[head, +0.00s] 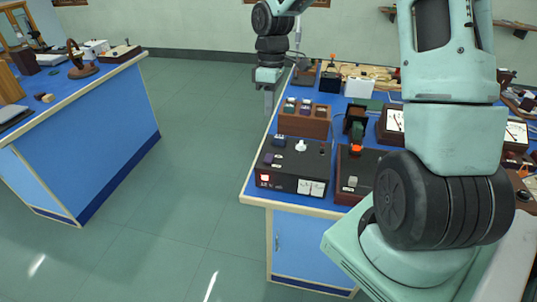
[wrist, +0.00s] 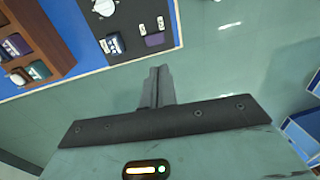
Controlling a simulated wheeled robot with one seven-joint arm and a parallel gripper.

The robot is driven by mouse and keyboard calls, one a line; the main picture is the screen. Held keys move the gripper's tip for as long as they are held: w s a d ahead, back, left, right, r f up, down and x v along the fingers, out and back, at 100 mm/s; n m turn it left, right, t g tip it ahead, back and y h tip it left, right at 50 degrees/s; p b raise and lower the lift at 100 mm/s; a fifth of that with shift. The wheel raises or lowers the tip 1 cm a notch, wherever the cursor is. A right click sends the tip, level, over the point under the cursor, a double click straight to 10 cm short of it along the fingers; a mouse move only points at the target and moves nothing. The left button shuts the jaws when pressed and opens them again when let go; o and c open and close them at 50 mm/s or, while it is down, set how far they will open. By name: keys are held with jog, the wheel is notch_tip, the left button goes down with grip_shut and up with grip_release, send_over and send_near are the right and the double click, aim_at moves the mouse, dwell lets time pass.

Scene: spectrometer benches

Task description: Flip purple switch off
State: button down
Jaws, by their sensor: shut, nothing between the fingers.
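A black instrument box (head: 290,180) stands at the front left corner of the blue bench. On its top, a small purple switch (head: 269,159) sits at the left side, near a white knob (head: 300,146). In the wrist view the purple switch (wrist: 154,40) shows on the dark panel (wrist: 135,22), above my fingertips in the picture; its on or off position is too small to tell. My gripper (head: 269,100) is shut and empty, fingers down, beside the bench's left edge. In the wrist view my gripper (wrist: 158,72) is over the green floor, apart from the switch.
A wooden box (head: 305,122) with several switches stands behind the black box. Another dark box (head: 352,187) stands to its right. A red lit button (head: 264,178) is on the black box's front. Clear floor (head: 190,150) lies between this bench and the left bench (head: 95,135).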

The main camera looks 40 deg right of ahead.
aim_at(268, 159)
jog(key=f, duration=0.4)
jog(key=s+a+f+p, duration=0.1)
jog(key=f, duration=0.9)
jog(key=shift+s+a+p, duration=0.15)
jog(key=shift+a+p, duration=0.1)
jog(key=shift+p, duration=0.1)
jog(key=b, duration=0.1)
jog(key=f+b, duration=0.1)
jog(key=shift+s+a+t+h+b, duration=0.2)
jog(key=shift+t+h+b, duration=0.1)
jog(key=shift+h+b, duration=0.1)
jog(key=shift+r+p, duration=0.2)
jog(key=shift+p, duration=0.15)
jog(key=shift+f, duration=0.1)
jog(key=shift+d, duration=0.15)
